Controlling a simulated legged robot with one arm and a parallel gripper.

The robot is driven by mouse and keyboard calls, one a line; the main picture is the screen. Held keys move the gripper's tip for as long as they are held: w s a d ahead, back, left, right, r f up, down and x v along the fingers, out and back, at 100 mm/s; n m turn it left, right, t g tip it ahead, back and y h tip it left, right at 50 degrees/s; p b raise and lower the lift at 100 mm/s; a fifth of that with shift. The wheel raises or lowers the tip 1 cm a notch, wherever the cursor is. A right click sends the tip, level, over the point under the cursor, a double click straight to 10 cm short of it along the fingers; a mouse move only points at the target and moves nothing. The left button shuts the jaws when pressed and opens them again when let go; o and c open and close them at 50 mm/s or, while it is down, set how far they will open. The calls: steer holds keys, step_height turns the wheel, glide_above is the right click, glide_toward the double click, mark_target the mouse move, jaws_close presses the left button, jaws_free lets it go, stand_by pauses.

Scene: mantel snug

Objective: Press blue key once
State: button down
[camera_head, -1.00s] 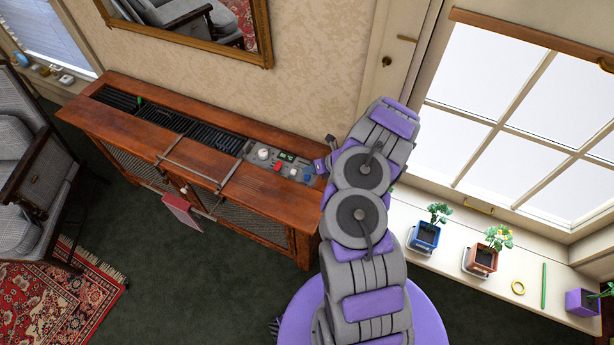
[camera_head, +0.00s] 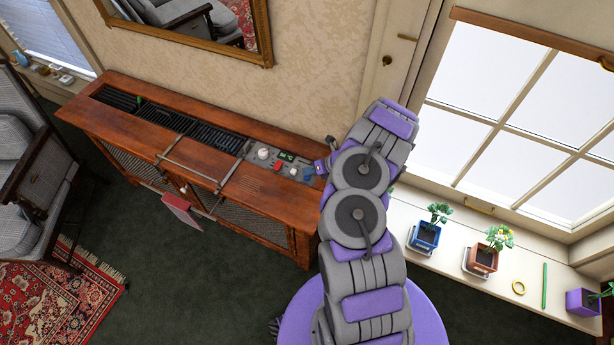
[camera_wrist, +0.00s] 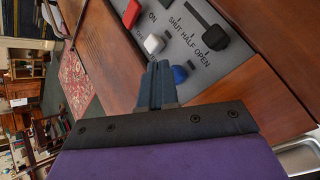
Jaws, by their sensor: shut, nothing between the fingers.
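The blue key (camera_wrist: 180,75) sits on the grey control panel (camera_wrist: 195,50), partly hidden behind my gripper in the wrist view. My gripper (camera_wrist: 158,68) is shut and empty, its dark fingertips just left of the blue key and overlapping its edge in the picture. I cannot tell whether they touch it. A white key (camera_wrist: 153,43) and a red key (camera_wrist: 131,14) lie further up the same row. In the head view, the panel is at the right end of the wooden cabinet, with the blue key (camera_head: 307,178) small beside my wrist.
Potted plants stand on the windowsill (camera_head: 455,255) at right.

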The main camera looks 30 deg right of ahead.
steer(key=shift+f+b, duration=0.3)
steer(key=shift+f, duration=0.2)
stand_by(0.8)
steer(key=shift+r, duration=0.15)
steer(key=shift+r+p, duration=0.7)
steer(key=shift+r, duration=0.05)
steer(key=shift+r+p, duration=1.9)
steer(key=shift+r, duration=0.65)
steer(key=shift+f, duration=0.1)
